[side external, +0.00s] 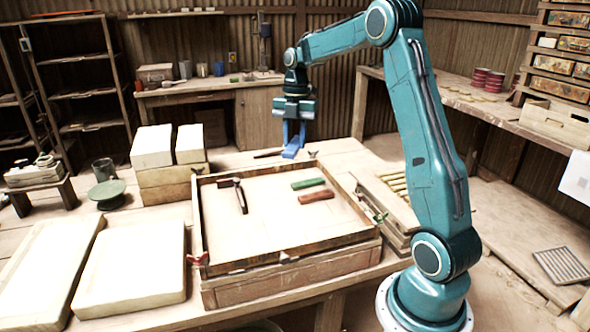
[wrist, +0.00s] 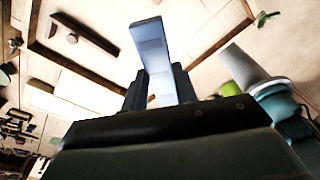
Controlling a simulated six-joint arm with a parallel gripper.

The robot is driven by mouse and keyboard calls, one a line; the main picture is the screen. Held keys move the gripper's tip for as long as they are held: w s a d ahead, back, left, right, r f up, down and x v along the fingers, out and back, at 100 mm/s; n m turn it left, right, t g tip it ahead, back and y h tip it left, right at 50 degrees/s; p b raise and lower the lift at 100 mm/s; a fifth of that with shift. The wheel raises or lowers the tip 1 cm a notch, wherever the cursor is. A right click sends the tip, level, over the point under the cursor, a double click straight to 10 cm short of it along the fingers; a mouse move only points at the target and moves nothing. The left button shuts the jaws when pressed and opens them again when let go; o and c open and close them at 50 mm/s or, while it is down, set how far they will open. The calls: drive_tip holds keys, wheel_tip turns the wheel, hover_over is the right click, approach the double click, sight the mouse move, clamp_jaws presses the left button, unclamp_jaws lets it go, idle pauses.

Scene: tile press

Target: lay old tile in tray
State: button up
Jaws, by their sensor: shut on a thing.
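My gripper (side external: 292,134) is shut on a blue tile (side external: 291,151), which points down near the back right corner of the wooden frame. In the wrist view the tile (wrist: 153,55) looks pale blue and stands up between the dark fingers. The shallow wooden-framed box (side external: 245,265) on the bench holds a green tile (side external: 308,183) and a red tile (side external: 317,197) at its right. A dark hammer-like tool (side external: 241,198) lies in it at the left. I cannot tell which object is the task's tray, or whether the blue tile touches anything.
Pale blocks (side external: 152,147) are stacked behind left of the frame. Two pale slabs (side external: 130,265) lie to the left. A slatted wooden rack (side external: 393,190) stands right of the frame. A dark thin tool (side external: 267,154) lies beside the held tile. The frame's middle is clear.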

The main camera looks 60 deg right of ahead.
sight(277, 208)
drive_tip(key=w+n+g, duration=0.1)
drive_tip(key=w+n, duration=0.5)
drive_tip(key=n, duration=0.1)
drive_tip(key=shift+a+f, duration=0.25)
drive_tip(key=shift+a, duration=0.05)
drive_tip(key=shift+w, duration=0.1)
wheel_tip(277, 208, down, 20)
idle(0.9)
drive_tip(key=shift+f, duration=0.15)
drive_tip(key=o, duration=1)
